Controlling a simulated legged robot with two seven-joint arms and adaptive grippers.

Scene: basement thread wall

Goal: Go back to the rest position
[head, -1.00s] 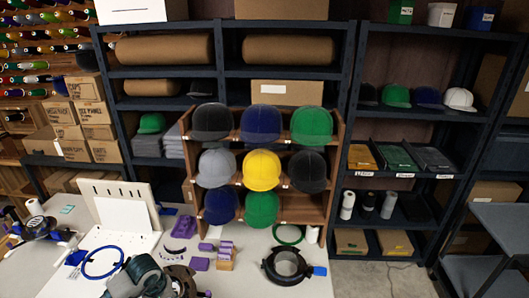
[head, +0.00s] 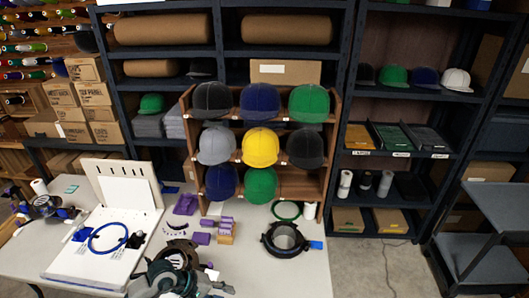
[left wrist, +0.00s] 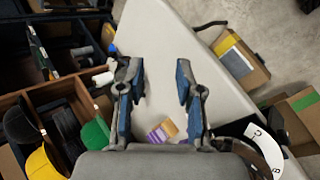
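My left gripper (left wrist: 160,82) is open and empty in the left wrist view, its two blue-padded fingers apart over the grey-white table (left wrist: 165,40). A small tan and purple block (left wrist: 163,131) shows beyond and between the fingers. In the head view my left gripper (head: 216,281) is at the lower middle, above the table's front part and beside a black ring-shaped fixture (head: 180,249). My right gripper is in neither view.
The table holds a white board with a blue hoop (head: 107,238), purple blocks (head: 201,238), a black ring with a blue handle (head: 268,241) and a green hoop (head: 287,211). A cap rack (head: 335,150) stands behind.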

